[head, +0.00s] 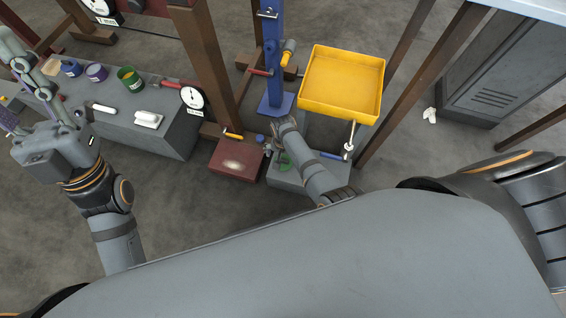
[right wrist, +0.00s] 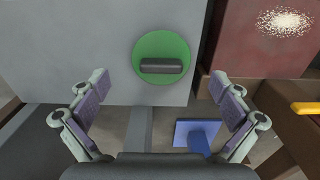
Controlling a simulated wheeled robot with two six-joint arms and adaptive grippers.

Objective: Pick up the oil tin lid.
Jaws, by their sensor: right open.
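The oil tin lid looks like a green disc with a dark bar handle across it. In the right wrist view the lid (right wrist: 150,45) lies flat on a grey surface, ahead of my right gripper and between its fingers' lines. In the head view the lid (head: 285,161) shows partly, beside my right gripper (head: 273,148). That gripper is open and empty, its two fingers wide apart in the right wrist view (right wrist: 159,80). My left gripper (head: 25,107) is at the far left beside the grey bench, with its fingers apart and nothing seen between them.
A yellow tray (head: 342,84) stands just beyond the lid's grey block (head: 330,175). A dark red block (head: 236,160) and a blue post (head: 272,60) are close by. The grey bench (head: 165,128) holds blue, purple and green tins, a dial gauge (head: 192,97) and white-handled tools.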

